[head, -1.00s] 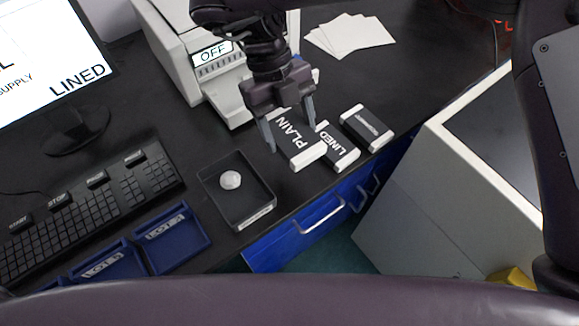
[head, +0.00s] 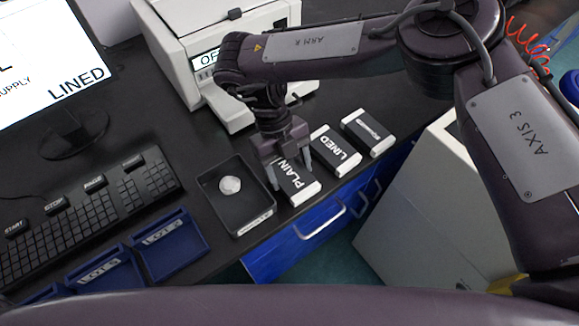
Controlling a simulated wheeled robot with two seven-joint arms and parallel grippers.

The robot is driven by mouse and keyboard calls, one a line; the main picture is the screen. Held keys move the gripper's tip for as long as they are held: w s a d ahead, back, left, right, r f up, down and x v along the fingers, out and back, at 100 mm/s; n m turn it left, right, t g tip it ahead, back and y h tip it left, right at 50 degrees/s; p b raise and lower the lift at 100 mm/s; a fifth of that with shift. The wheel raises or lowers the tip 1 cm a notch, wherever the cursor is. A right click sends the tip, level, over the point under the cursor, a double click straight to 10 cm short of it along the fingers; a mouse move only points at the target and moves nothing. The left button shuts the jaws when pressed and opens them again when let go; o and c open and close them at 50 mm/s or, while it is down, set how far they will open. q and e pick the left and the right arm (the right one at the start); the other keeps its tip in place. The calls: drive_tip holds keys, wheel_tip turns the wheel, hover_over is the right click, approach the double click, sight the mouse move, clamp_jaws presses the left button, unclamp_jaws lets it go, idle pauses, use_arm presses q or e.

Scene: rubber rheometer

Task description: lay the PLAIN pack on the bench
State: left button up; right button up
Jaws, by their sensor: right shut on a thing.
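The PLAIN pack (head: 302,193), black with white ends, is between the fingers of my right gripper (head: 290,173). The gripper points down and is shut on it. My left gripper is not in view.
A black tray (head: 262,217) holding a pale lump (head: 230,185) is close on the left. A white machine (head: 180,62) stands behind. Blue lot trays (head: 172,246) and a keyboard (head: 85,208) are at left.

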sight(281, 162)
drive_tip(key=shift+f, duration=0.15)
drive_tip(key=o, duration=1.2)
drive_tip(key=shift+s, duration=0.1)
drive_tip(key=shift+r, duration=0.2)
drive_tip(key=shift+a+r, duration=0.1)
drive_tip(key=shift+r, duration=0.15)
drive_tip(key=v, duration=0.7)
